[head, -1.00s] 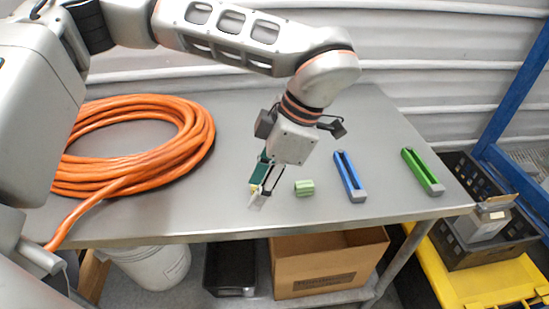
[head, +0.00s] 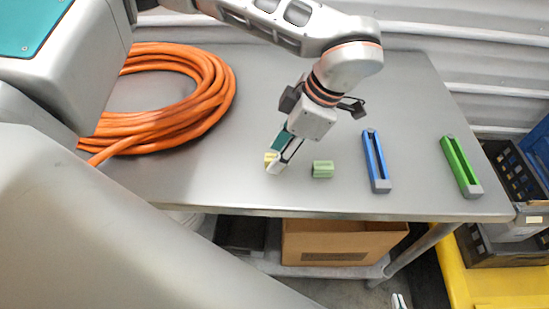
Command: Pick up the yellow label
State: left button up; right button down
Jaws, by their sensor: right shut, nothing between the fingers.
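The yellow label (head: 269,157) is a small yellow piece near the table's front edge, left of the light green block. It shows at the fingertips of my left gripper (head: 277,165) and is partly covered by them. The gripper reaches down from above. I cannot tell whether its fingers are closed on the label or only beside it, or whether the label touches the table. Only the light fingertips of my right gripper (head: 398,301) show, close together, at the bottom edge, below table height and away from the label.
On the grey table (head: 215,175), a light green block (head: 323,169) lies just right of my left gripper. A blue holder (head: 376,160) and a green holder (head: 461,167) lie further right. An orange hose coil (head: 205,110) fills the left. A cardboard box (head: 340,240) stands below.

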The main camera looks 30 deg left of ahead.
pick_arm(q)
jog(key=shift+s+a+f, duration=0.1)
jog(key=shift+a+f, duration=0.05)
jog(key=shift+f, duration=0.3)
jog(key=c, duration=0.8)
jog(key=shift+c, duration=0.2)
jog(key=shift+r, duration=0.15)
